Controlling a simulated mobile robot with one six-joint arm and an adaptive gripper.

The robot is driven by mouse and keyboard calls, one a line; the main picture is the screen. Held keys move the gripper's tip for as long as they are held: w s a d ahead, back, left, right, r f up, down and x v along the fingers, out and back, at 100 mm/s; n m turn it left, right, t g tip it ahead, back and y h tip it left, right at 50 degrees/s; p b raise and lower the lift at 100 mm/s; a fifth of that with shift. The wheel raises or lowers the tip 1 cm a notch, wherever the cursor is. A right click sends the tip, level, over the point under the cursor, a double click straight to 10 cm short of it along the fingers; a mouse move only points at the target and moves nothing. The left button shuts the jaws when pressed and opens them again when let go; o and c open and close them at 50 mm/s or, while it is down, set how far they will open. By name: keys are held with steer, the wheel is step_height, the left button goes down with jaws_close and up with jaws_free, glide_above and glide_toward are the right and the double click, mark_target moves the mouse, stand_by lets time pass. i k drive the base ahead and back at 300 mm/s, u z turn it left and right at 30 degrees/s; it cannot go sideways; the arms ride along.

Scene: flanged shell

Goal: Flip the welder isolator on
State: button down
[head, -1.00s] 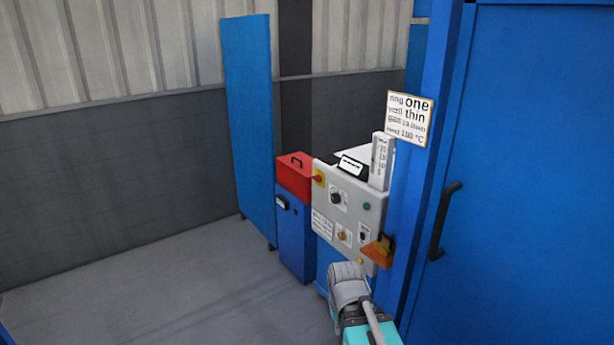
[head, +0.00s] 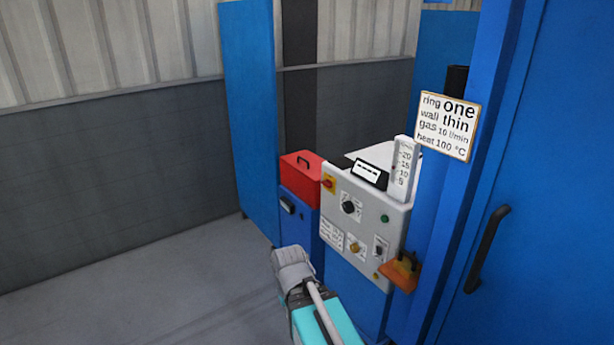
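The grey control panel (head: 366,222) stands right of centre on the blue welder cabinet. A red knob on a yellow plate (head: 329,184), which looks like the isolator, is at its upper left corner. The knob's exact setting is too small to read. The end of my arm with my gripper (head: 292,264) is a grey shape at the bottom centre, in front of the cabinet's lower left and below the panel. It appears apart from the knob. The fingers cannot be made out, so I cannot tell whether they are open or shut.
A blue door (head: 545,200) is at right. Floor at left is clear.

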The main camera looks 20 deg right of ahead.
mark_target(327, 183)
steer(key=z, duration=0.15)
steer(key=i, duration=1.1)
steer(key=z, duration=0.55)
